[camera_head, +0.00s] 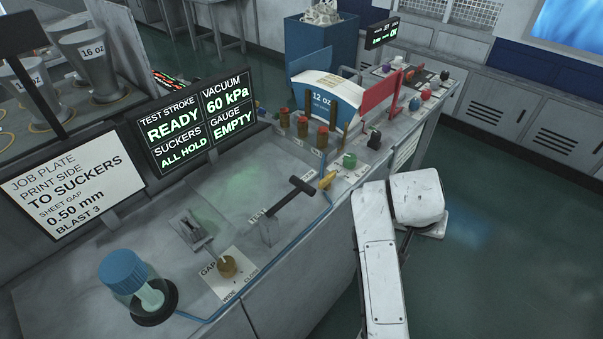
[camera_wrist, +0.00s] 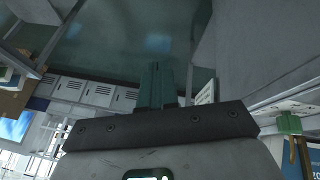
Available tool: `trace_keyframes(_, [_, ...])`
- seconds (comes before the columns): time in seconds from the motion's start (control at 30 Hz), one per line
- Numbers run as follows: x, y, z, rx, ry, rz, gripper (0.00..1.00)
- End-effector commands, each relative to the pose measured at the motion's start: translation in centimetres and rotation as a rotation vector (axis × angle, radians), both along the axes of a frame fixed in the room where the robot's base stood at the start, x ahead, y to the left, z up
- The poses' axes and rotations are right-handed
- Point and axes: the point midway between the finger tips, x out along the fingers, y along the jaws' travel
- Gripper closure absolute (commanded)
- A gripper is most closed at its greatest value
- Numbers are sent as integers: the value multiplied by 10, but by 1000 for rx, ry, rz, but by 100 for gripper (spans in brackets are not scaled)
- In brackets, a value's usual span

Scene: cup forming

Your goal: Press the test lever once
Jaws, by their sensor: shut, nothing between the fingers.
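The test lever (camera_head: 290,196) is a black T-shaped handle on the grey bench top, next to a TEST label. It leans up toward the right. The display (camera_head: 204,119) behind it reads test stroke READY, suckers ALL HOLD, vacuum 60 kPa, gauge EMPTY. My gripper (camera_wrist: 156,84) shows in the wrist view with its dark greenish fingers together and nothing between them. In the head view my white arm stands right of the lever, past the bench's front edge, clear of the lever. My fingertips are not clear there.
A brass GAP knob (camera_head: 227,266) and a blue-capped jar (camera_head: 137,285) stand left of the lever. Several brass-topped posts (camera_head: 302,126), a 12 oz sheet (camera_head: 326,98) and a red plate (camera_head: 380,98) are behind it. A blue hose runs along the front. Floor (camera_head: 490,210) is open at right.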

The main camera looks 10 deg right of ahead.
Motion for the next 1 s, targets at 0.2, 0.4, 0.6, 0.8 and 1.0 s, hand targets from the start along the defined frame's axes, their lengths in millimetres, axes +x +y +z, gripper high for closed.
trace_keyframes(0.2, [50,39,47,23,-49,-114,100])
trace_keyframes(0.4, [83,86,88,62,-68,-198,100])
trace_keyframes(0.6, [105,144,133,113,-69,-255,100])
trace_keyframes(0.8, [116,208,179,162,-54,-281,100])
trace_keyframes(1.0, [117,256,215,196,-39,-284,100])
